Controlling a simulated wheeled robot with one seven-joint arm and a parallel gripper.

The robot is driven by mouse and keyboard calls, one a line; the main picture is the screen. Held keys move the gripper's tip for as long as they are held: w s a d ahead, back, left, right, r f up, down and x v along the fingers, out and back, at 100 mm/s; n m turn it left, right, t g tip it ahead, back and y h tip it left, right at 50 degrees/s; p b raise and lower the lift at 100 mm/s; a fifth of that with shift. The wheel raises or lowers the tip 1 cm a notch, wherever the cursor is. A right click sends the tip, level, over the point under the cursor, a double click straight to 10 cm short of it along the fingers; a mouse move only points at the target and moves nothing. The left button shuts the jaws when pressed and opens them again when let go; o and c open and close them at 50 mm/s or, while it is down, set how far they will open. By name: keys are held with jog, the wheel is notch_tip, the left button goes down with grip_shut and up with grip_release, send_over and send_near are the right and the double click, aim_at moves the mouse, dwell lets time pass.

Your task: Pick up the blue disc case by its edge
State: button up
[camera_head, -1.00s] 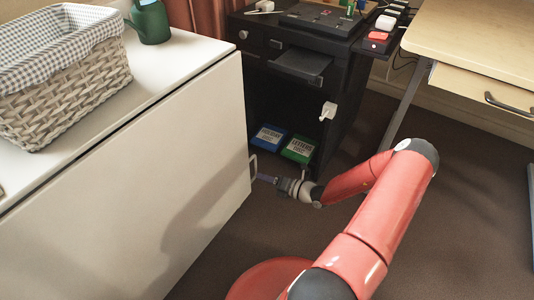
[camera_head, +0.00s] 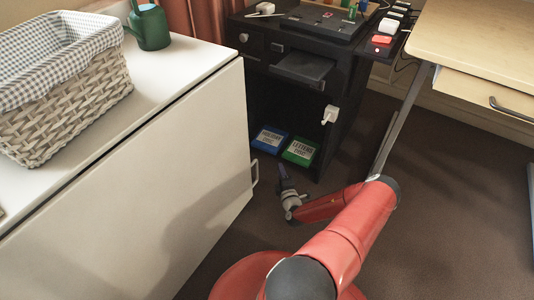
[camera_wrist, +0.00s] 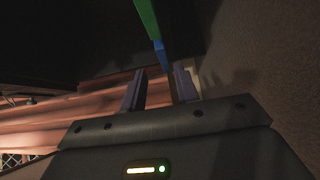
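The blue disc case (camera_head: 270,138) lies with its white label up in the low open bay of the black cabinet, left of a green case (camera_head: 300,151). My gripper (camera_head: 283,170) is low in front of the bay, its fingers pointing towards the cases. In the wrist view my gripper (camera_wrist: 160,70) is open, its two fingers apart with nothing held. The blue case's edge (camera_wrist: 160,55) shows just beyond the gap between the fingertips, with the green case's edge (camera_wrist: 147,18) beyond it. I cannot tell the exact distance to the blue edge.
The black cabinet (camera_head: 330,150) surrounds the bay, and a white item (camera_head: 330,115) hangs on its front. A white cabinet (camera_head: 140,190) with a handle (camera_head: 255,172) stands close on the left. A desk leg (camera_head: 397,125) is on the right. Brown floor is clear between.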

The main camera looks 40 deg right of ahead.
aim_at(275, 154)
jog(key=b+x, duration=0.4)
jog(key=x, duration=0.5)
jog(key=shift+w, duration=0.2)
jog(key=shift+c, duration=0.3)
grip_shut()
jog(key=s+a+r+p, duration=0.2)
jog(key=s+r+p, duration=0.1)
jog(key=s+p, duration=0.3)
jog(key=s+a+r+p, duration=0.3)
jog(key=s+r+p, duration=0.1)
jog(key=s+p, duration=0.2)
jog(key=shift+s+r+p, duration=0.3)
jog(key=shift+s+p, duration=0.05)
jog(key=shift+s, duration=0.15)
jog(key=shift+a, duration=0.15)
